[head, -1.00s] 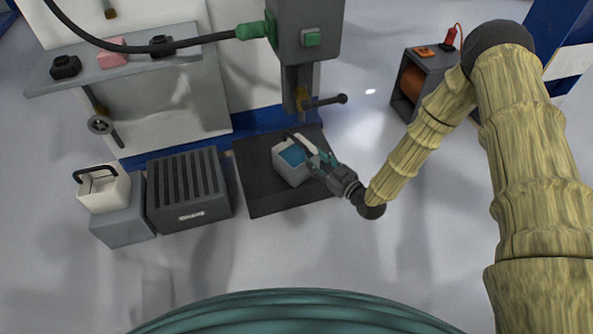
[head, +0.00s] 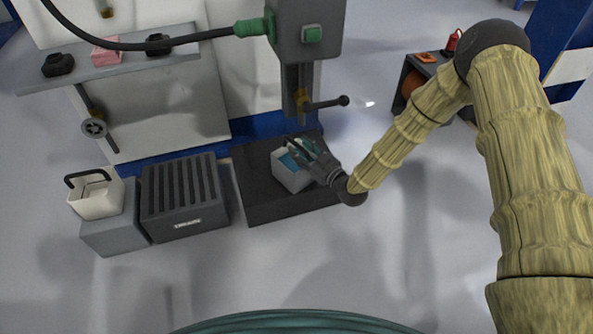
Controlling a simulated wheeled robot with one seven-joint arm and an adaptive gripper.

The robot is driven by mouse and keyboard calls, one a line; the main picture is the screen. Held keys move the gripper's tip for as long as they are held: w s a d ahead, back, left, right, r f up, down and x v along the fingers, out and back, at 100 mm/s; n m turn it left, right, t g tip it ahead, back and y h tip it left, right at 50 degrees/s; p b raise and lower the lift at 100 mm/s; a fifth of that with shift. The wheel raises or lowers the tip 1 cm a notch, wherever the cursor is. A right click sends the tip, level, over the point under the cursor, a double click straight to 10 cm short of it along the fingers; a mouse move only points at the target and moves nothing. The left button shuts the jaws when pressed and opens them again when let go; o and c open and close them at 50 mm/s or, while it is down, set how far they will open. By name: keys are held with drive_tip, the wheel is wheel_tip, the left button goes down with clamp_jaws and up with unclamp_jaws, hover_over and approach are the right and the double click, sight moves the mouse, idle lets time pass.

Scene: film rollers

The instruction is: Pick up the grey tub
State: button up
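The grey tub (head: 291,180) is a small pale box with blue showing inside its top. It sits on a dark, low platform (head: 262,207) below the green-and-grey machine. A dark handle-like bar shows at its upper edge. My gripper (head: 304,156) comes in from the right and lies over the tub's top and right side, hiding part of it. The fingertips are small and dark against the tub, so I cannot tell whether they are open or shut on it.
A white tub with a black handle (head: 97,199) stands on a grey box (head: 112,236) at left, beside a dark ribbed box (head: 187,207). The machine's lever (head: 328,103) juts out just above my gripper. Open floor lies in front.

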sight(289, 139)
drive_tip(key=shift+b+x, duration=0.65)
drive_tip(key=shift+x, duration=0.9)
drive_tip(key=shift+c, duration=0.3)
clamp_jaws()
drive_tip(key=shift+r, duration=0.1)
